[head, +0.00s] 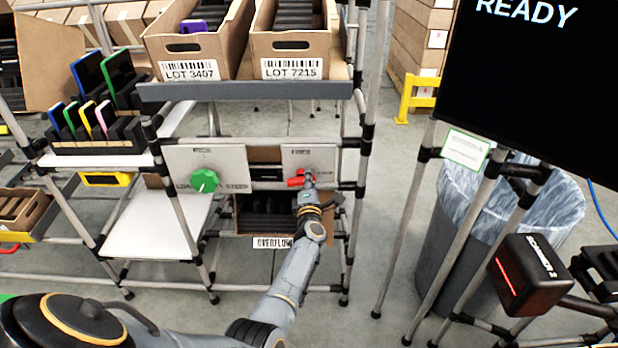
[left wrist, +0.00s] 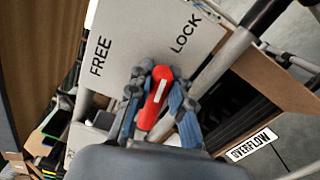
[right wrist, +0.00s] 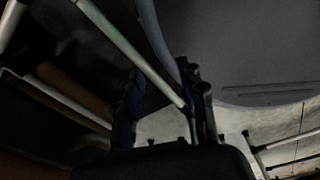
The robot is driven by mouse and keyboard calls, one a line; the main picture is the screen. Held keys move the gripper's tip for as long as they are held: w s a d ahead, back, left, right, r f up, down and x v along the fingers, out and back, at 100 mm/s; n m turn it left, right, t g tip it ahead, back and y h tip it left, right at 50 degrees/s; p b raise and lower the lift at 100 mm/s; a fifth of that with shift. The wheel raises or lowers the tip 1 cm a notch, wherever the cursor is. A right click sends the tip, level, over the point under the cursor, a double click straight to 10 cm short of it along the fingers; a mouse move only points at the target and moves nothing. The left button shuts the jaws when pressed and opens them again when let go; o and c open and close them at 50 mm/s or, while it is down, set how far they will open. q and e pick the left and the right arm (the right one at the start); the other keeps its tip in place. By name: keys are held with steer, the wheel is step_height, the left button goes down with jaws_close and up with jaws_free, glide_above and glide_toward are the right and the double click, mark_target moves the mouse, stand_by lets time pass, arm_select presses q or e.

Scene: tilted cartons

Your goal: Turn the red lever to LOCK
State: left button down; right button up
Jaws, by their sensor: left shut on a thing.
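The red lever (head: 295,182) is on the right white panel (head: 318,160) of the rack, below the cartons. My left gripper (head: 307,190) is shut on it, with a finger on each side in the left wrist view. There the red lever (left wrist: 154,98) has a white stripe and lies between the words FREE and LOCK on the panel (left wrist: 140,50), its upper end short of LOCK. Its pivot is hidden. My right gripper (right wrist: 168,105) shows only in the dark right wrist view, fingers apart, with nothing clearly held.
A green knob (head: 204,181) is on the left panel. Cartons LOT 3407 (head: 188,70) and LOT 7215 (head: 291,69) stand above. An OVERFLOW box (head: 272,242) is below. Rack posts, a bin (head: 450,262) and a scanner (head: 532,274) stand to the right.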

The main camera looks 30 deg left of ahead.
arm_select(q)
steer(key=shift+f+m, duration=0.25)
steer(key=shift+m, duration=0.95)
steer(key=c, duration=1.2)
jaws_free()
steer(key=shift+w+f, duration=0.1)
